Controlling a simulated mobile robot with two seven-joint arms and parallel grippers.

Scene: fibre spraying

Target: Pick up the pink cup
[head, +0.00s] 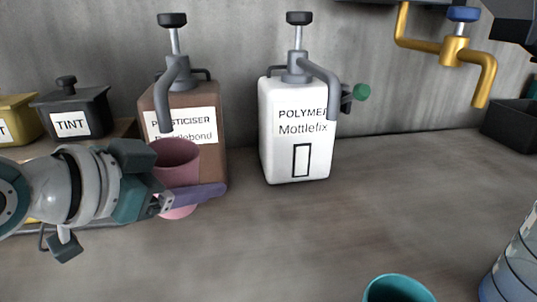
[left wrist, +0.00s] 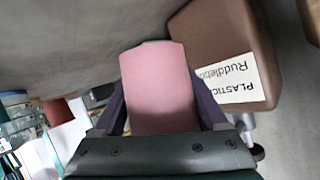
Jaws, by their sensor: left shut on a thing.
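The pink cup (head: 176,160) is upright in front of the brown plasticiser jug in the head view. My left gripper (head: 190,197) comes in from the left and is shut on the cup, with one purple finger across its lower front. In the left wrist view the pink cup (left wrist: 160,88) fills the space between the two purple fingers of my left gripper (left wrist: 163,100). Whether the cup's base touches the counter is hard to tell. My right gripper does not show clearly; only a dark part is at the top right corner of the head view.
The brown plasticiser jug (head: 207,103) with a pump stands right behind the cup. A white Mottlefix jug (head: 294,135) stands to its right. A black tint box (head: 72,108) is at left, a gold tap (head: 455,52) at top right, a teal cup (head: 398,289) at the front. The middle counter is clear.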

